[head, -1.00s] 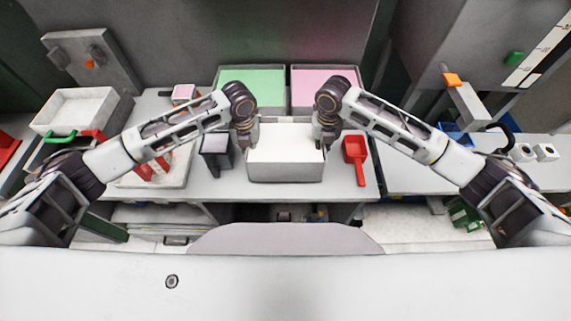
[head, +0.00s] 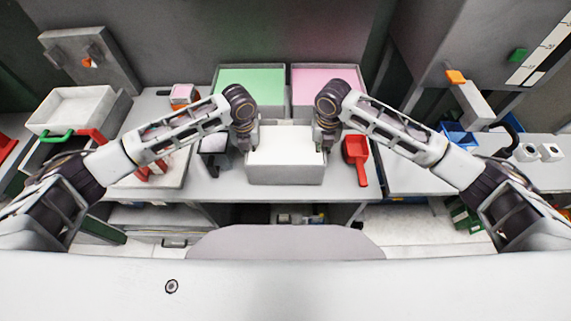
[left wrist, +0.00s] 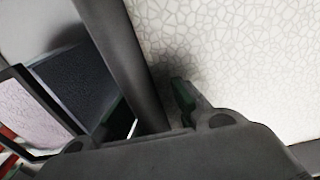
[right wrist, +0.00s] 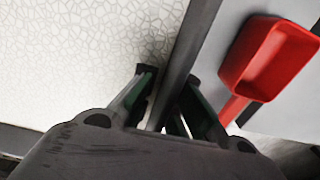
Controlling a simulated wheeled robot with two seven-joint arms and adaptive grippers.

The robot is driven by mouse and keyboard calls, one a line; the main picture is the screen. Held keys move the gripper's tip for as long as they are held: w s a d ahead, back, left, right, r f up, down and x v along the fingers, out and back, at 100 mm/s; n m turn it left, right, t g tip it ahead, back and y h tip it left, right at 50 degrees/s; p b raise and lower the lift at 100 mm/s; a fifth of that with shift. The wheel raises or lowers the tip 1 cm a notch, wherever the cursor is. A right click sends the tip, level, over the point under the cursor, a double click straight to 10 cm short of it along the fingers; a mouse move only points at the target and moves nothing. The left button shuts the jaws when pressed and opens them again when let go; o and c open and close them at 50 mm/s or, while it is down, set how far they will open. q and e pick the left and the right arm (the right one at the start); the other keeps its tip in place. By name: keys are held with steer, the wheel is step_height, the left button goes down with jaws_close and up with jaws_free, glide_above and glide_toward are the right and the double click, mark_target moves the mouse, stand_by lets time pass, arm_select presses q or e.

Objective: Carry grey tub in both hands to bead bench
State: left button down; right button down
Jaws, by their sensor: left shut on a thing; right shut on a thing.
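The grey tub (head: 285,174), filled with a white, pebbly material, is at the middle of the head view, over the front part of the central bench. It looks level; I cannot tell whether its base touches the bench. My left gripper (head: 247,146) is shut on its left wall and my right gripper (head: 324,146) on its right wall. In the left wrist view the tub's wall (left wrist: 133,65) runs beside one green-padded finger; the other finger is hidden. In the right wrist view the wall (right wrist: 190,45) passes between both fingers. No bench is identifiable as the bead bench.
Green-filled (head: 252,85) and pink-filled (head: 325,85) bins stand behind the tub. A red scoop (head: 356,150) lies close on its right, a dark-sided container (head: 213,145) close on its left. A white tray (head: 45,118) is at far left; white rolls (head: 526,152) are at right.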

arm_select(q)
steer(key=shift+a+f+b, duration=0.15)
steer(key=shift+f+b, duration=0.25)
steer(key=shift+f, duration=0.1)
arm_select(e)
steer(key=shift+d+f, duration=0.15)
steer(key=shift+f, duration=0.35)
arm_select(q)
steer(key=c, duration=1.6)
jaws_free()
steer(key=shift+c, duration=0.2)
arm_select(e)
steer(key=c, duration=1.6)
jaws_free()
steer(key=shift+c, duration=0.2)
arm_select(q)
steer(key=shift+r, duration=0.1)
steer(key=shift+r, duration=5.95)
arm_select(e)
steer(key=shift+r, duration=0.25)
step_height(320, 180, up, 12)
steer(key=shift+f, duration=0.2)
arm_select(q)
steer(key=shift+f, duration=0.1)
